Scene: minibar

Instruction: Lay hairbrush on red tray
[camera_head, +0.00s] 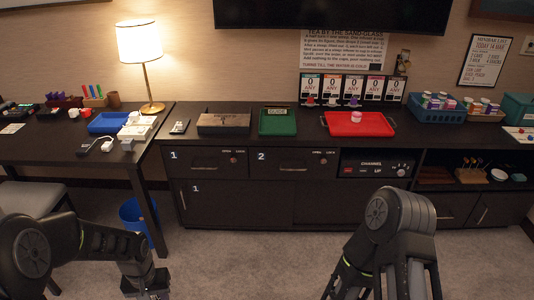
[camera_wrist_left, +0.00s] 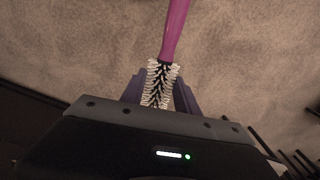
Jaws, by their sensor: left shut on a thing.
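The hairbrush (camera_wrist_left: 173,35) has a magenta handle and a round head of white bristles. In the left wrist view my left gripper (camera_wrist_left: 159,88) is shut on its bristled head, and the handle points away over the carpet. In the head view my left wrist is low at the bottom left, in front of the desk, and the brush cannot be made out there. The red tray (camera_head: 341,126) lies on the dark cabinet top, right of centre, far from the left gripper. My right arm shows at the bottom right, but its gripper is not in view.
A small pink-and-white jar (camera_head: 356,117) stands on the red tray. A green tray (camera_head: 278,122) and a wooden box (camera_head: 224,123) are to its left, a blue basket (camera_head: 437,114) to its right. Cards on a stand (camera_head: 347,88) are behind. A blue bin (camera_head: 133,216) stands beneath the desk.

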